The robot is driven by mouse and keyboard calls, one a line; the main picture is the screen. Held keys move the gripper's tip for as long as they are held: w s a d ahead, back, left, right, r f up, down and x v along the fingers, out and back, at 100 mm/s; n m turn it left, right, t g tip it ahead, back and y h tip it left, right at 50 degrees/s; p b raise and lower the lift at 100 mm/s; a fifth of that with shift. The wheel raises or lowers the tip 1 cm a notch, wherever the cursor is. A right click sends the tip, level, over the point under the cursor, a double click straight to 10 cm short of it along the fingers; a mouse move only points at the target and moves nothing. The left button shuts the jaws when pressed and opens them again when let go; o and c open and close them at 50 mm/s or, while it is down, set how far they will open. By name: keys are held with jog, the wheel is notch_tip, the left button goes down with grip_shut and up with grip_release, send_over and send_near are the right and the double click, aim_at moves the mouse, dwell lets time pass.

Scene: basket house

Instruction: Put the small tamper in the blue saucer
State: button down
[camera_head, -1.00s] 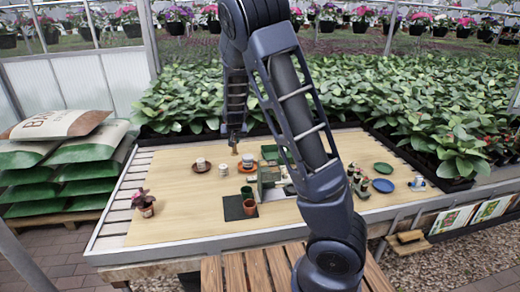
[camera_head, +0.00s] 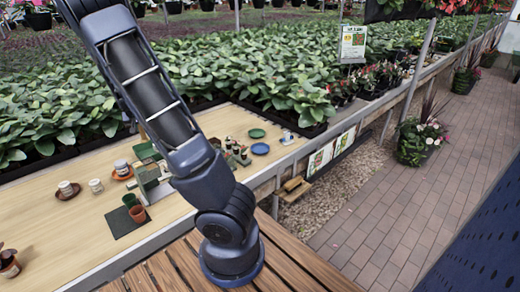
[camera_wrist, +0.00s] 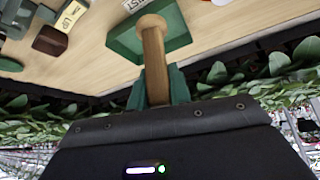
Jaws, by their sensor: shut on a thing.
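The small tamper (camera_wrist: 154,55), a pale wooden stick with a round knob end, is held in my gripper (camera_wrist: 156,88) in the wrist view. The gripper is shut on it. Behind the tamper in that view is a green tray (camera_wrist: 122,36). The blue saucer (camera_head: 260,149) lies flat on the right part of the table in the head view, and it looks empty. In the head view my arm rises out of the top left, and I cannot clearly make out the gripper there.
A green saucer (camera_head: 256,133) lies just behind the blue one. Small potted plants (camera_head: 238,152) stand to its left, and a small pale item (camera_head: 286,138) to its right. Terracotta and green pots stand on a dark mat (camera_head: 122,222). Leafy plants (camera_head: 230,80) line the back edge.

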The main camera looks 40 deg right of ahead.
jog(key=d+m+h, duration=0.1)
jog(key=d+m, duration=0.2)
jog(key=d, duration=1.2)
jog(key=m+g+h, duration=0.3)
jog(key=m+g, duration=0.1)
jog(key=m, duration=0.3)
send_over(261, 149)
notch_tip(261, 149, down, 20)
jog(key=shift+s+a+r, duration=0.1)
jog(key=shift+a+r, duration=0.05)
jog(key=shift+r, duration=0.05)
jog(key=shift+f, duration=0.1)
jog(key=c, duration=1.3)
grip_release()
